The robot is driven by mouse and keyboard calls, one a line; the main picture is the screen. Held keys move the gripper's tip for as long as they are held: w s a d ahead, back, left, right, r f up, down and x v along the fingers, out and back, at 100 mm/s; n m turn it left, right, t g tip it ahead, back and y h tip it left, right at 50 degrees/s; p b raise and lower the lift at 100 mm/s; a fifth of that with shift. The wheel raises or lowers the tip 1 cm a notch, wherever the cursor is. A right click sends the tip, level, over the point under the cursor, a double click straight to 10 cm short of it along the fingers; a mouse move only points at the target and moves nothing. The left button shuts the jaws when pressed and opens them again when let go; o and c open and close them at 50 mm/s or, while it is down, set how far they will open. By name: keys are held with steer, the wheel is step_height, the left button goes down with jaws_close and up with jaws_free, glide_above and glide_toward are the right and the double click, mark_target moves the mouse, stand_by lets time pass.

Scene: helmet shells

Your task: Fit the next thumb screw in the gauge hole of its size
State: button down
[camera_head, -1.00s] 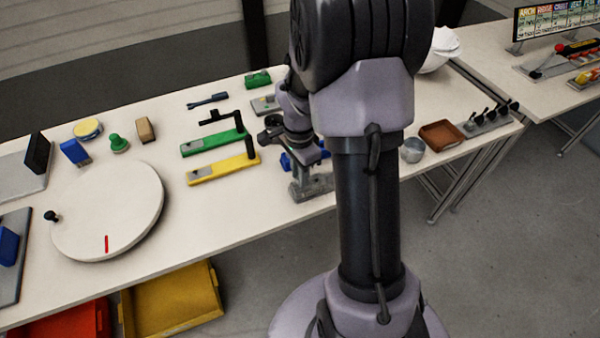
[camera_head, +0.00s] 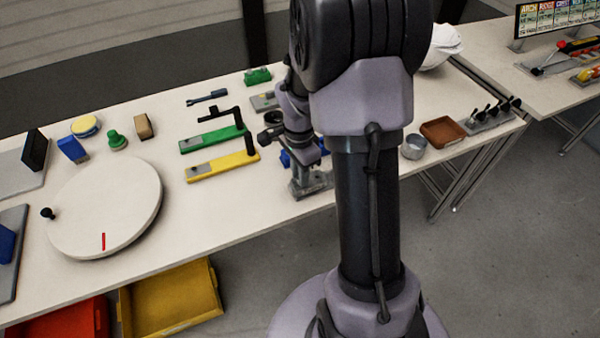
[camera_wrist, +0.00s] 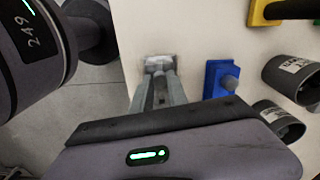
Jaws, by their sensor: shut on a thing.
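My gripper (camera_wrist: 160,88) reaches down toward a grey-white block (camera_wrist: 158,63) near the table's edge in the wrist view. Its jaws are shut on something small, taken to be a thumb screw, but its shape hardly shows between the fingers. In the head view my wrist hangs over a grey metal block (camera_head: 312,185) at the table's front edge, and my arm hides part of that spot. I cannot tell whether this block is the gauge, nor see any gauge hole. The fingertips appear close to the block; whether anything touches it is unclear.
A blue block with a grey knob (camera_wrist: 221,80) stands just right of the fingers. Labelled grey cups (camera_wrist: 291,77) lie farther right. Yellow (camera_head: 223,167) and green (camera_head: 213,139) fixtures are left of my wrist. A round white turntable (camera_head: 106,208) is far left.

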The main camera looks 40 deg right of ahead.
steer(key=shift+f, duration=0.15)
steer(key=c, duration=1.2)
jaws_free()
step_height(320, 180, up, 17)
steer(key=p, duration=0.7)
steer(key=shift+w+r, duration=0.15)
steer(key=shift+r, duration=0.05)
